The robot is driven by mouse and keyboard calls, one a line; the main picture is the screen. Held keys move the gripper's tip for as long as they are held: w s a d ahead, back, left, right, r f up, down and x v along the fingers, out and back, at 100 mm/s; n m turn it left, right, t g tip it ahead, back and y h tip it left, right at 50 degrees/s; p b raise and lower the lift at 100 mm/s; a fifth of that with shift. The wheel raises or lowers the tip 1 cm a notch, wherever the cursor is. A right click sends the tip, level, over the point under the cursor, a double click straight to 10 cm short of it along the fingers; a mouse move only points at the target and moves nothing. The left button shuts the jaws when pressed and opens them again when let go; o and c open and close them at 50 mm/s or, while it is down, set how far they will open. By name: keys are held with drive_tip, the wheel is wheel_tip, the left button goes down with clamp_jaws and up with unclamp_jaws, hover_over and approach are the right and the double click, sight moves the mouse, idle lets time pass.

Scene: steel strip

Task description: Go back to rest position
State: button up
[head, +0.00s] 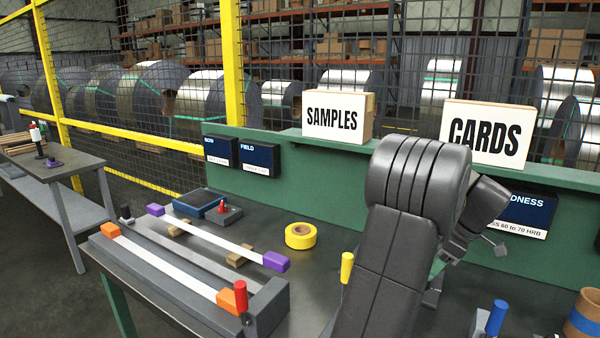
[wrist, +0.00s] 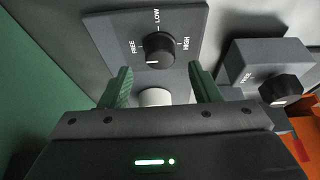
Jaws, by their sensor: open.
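My gripper (wrist: 160,80) shows in the wrist view with its two green fingers spread apart. A grey panel (wrist: 188,22) with a black knob (wrist: 159,48) marked FREE, LOW and HIGH lies beyond the fingertips. A pale round part (wrist: 155,97) shows in the gap between the fingers; I cannot tell whether they touch it, but they are not closed on it. In the head view my arm rises at right of centre over the bench, and it mostly hides my gripper.
A grey box with a second black knob (wrist: 279,89) stands right of the panel. The bench holds a strip with purple ends (head: 219,237), a grey fixture (head: 268,308) with an orange-ended strip, and yellow tape (head: 300,236). SAMPLES (head: 332,118) and CARDS (head: 487,132) boxes stand on the green ledge.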

drive_tip(key=v, duration=1)
drive_tip(key=x, duration=1.4)
drive_tip(key=shift+f, duration=0.1)
drive_tip(key=m+t+h, duration=0.1)
drive_tip(key=m, duration=0.3)
drive_tip(key=shift+s+a, duration=0.1)
drive_tip(key=shift+s, duration=0.05)
drive_tip(key=m+h, duration=0.1)
drive_tip(key=m, duration=0.1)
drive_tip(key=m+t+p, duration=0.1)
drive_tip(key=m, duration=0.2)
drive_tip(key=shift+a+h, duration=0.1)
drive_tip(key=shift+h, duration=0.3)
drive_tip(key=m+h+p, duration=0.2)
drive_tip(key=m, duration=0.3)
drive_tip(key=shift+a+m, duration=0.15)
drive_tip(key=shift+m, duration=0.25)
drive_tip(key=shift+m+g+h, duration=0.3)
drive_tip(key=shift+m+h, duration=0.3)
drive_tip(key=shift+m, duration=0.7)
drive_tip(key=shift+m, duration=0.3)
drive_tip(key=shift+r, duration=0.25)
